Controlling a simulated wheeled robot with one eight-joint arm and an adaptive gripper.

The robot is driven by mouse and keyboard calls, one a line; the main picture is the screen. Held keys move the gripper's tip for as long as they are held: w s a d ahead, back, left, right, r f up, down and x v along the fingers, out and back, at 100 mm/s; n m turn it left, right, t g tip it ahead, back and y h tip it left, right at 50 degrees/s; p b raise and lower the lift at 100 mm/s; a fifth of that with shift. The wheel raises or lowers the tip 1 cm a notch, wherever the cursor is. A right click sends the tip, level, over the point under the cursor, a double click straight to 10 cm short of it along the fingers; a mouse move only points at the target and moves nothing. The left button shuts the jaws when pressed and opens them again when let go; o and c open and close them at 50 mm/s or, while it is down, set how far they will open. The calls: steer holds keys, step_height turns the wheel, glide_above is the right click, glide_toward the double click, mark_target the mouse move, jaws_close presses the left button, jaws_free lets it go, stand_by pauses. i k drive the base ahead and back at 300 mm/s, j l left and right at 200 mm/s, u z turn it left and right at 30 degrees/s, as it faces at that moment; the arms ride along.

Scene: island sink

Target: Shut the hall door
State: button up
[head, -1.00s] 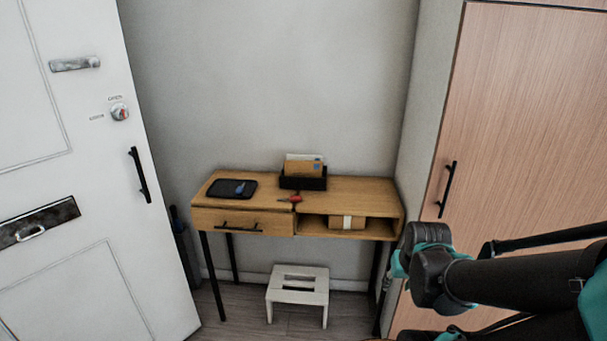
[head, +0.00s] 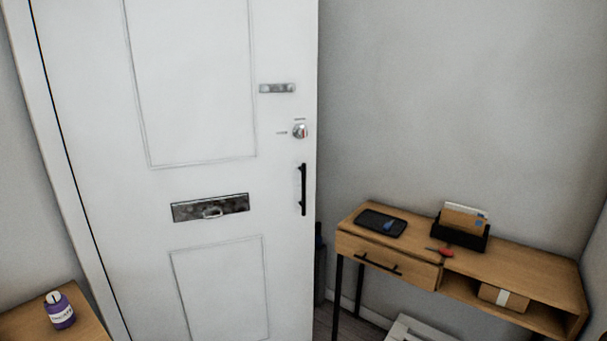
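The white hall door (head: 200,120) fills the left half of the head view. It stands open, its free edge on the right side reaching out in front of the grey wall. On it are a black vertical pull handle (head: 303,190) near the free edge, a round lock knob (head: 300,131), a metal plate (head: 277,88) above that and a letter slot (head: 210,208). The hinge side lies along the frame at the left. My gripper is not in view.
A wooden console table (head: 530,266) stands right of the door, with a dark tray (head: 381,223), a letter holder (head: 461,236) and a small box (head: 503,296). A white stool (head: 415,331) is below it. A purple bottle (head: 60,311) stands on a wooden surface (head: 25,322) at lower left.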

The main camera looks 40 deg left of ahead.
mark_target(159, 104)
steer(key=u, duration=2.25)
